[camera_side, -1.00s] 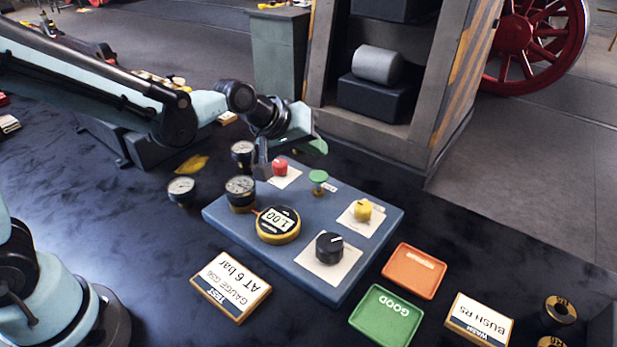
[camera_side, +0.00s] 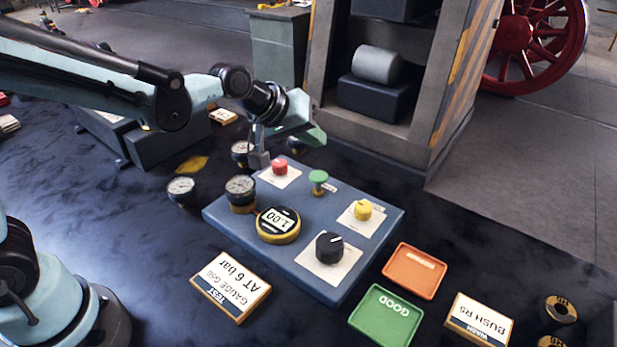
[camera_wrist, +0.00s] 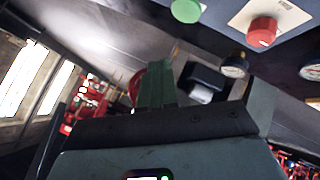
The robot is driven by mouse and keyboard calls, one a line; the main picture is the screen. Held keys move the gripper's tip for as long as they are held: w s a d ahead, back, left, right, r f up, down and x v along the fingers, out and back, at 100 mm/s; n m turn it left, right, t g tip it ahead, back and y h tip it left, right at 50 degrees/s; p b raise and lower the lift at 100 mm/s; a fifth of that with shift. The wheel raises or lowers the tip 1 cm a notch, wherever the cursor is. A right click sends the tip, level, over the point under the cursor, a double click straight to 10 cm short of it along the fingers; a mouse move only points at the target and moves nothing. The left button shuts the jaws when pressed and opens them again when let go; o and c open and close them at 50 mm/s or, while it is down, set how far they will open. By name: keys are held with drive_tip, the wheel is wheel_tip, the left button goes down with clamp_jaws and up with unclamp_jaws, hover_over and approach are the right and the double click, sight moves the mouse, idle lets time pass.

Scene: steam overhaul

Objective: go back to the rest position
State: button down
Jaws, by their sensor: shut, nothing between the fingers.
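My gripper (camera_side: 259,160) is in the side view just behind and left of the red button (camera_side: 280,167), over the back edge of the blue-grey test panel (camera_side: 225,213). Its fingers are together and hold nothing. In the wrist view the shut greenish fingers (camera_wrist: 156,90) show in the middle, with the red button (camera_wrist: 263,32) at upper right and the green button (camera_wrist: 186,10) at the top. Whether the fingertips are clear of the panel is hard to tell.
The panel carries a green button (camera_side: 318,178), yellow knob (camera_side: 362,210), black dial (camera_side: 329,247) and a round display reading 1.00 (camera_side: 278,225). Gauges (camera_side: 181,190) stand at left. Green (camera_side: 385,318) and orange (camera_side: 414,271) trays lie front right. A tall rack (camera_side: 440,100) stands behind.

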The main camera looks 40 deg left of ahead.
drive_tip(key=s+a+m+g+y, duration=0.1)
drive_tip(key=s+a+m, duration=0.1)
drive_tip(key=s+a, duration=0.3)
drive_tip(key=s+a+m+y, duration=0.1)
drive_tip(key=s+a+m, duration=0.2)
drive_tip(key=s, duration=0.9)
drive_tip(key=shift+s+a+f+g+y, duration=0.2)
drive_tip(key=shift+a+f+g+y, duration=0.2)
drive_tip(key=shift+a, duration=0.5)
